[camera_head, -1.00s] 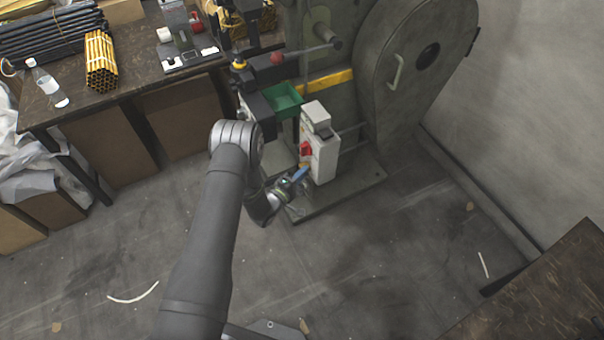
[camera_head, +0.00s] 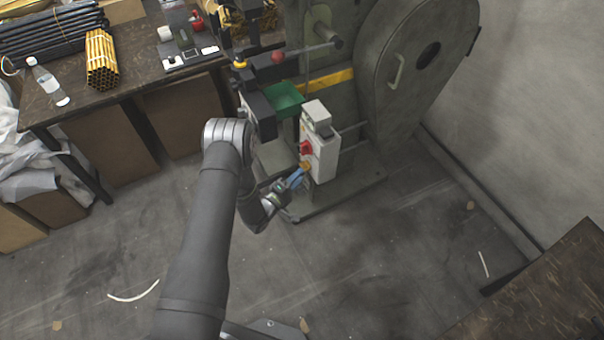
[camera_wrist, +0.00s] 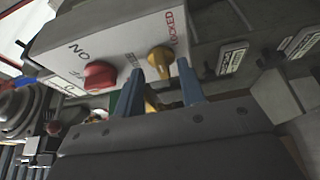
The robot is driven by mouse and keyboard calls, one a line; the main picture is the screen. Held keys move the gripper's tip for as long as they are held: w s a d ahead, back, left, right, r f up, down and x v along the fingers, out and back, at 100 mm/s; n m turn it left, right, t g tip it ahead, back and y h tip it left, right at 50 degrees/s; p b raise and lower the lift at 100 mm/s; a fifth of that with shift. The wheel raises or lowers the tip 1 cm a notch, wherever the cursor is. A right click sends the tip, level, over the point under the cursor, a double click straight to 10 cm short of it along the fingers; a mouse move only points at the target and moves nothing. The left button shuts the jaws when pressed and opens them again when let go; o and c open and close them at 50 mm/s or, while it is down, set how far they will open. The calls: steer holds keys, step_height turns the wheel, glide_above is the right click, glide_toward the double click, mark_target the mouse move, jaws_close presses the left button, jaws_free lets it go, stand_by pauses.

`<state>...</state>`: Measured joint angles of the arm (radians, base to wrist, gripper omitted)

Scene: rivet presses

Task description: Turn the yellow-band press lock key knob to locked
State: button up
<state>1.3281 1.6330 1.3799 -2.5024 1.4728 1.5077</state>
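The press with the yellow band (camera_head: 331,81) stands at the back. Its pale control box (camera_head: 322,158) carries a red knob (camera_head: 306,147) and, below it, the yellow key knob (camera_head: 305,165). In the wrist view the yellow key knob (camera_wrist: 160,60) sits beside the word LOCKED; which mark it points to is not clear. The red knob (camera_wrist: 99,75) is to its left. My gripper (camera_head: 296,179) is just below and left of the yellow knob. In the wrist view its blue fingers (camera_wrist: 160,88) are apart, short of the knob, with no clear grip on it.
A green tray (camera_head: 285,101) and a red-balled lever (camera_head: 278,57) are on the press, above the control box. A workbench (camera_head: 135,70) with rod bundles and a bottle is at upper left. Another brown tabletop (camera_head: 540,300) is at lower right. The floor between is mostly clear.

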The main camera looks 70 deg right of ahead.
mark_target(304, 167)
steer(key=v, duration=1.4)
steer(key=x, duration=1.7)
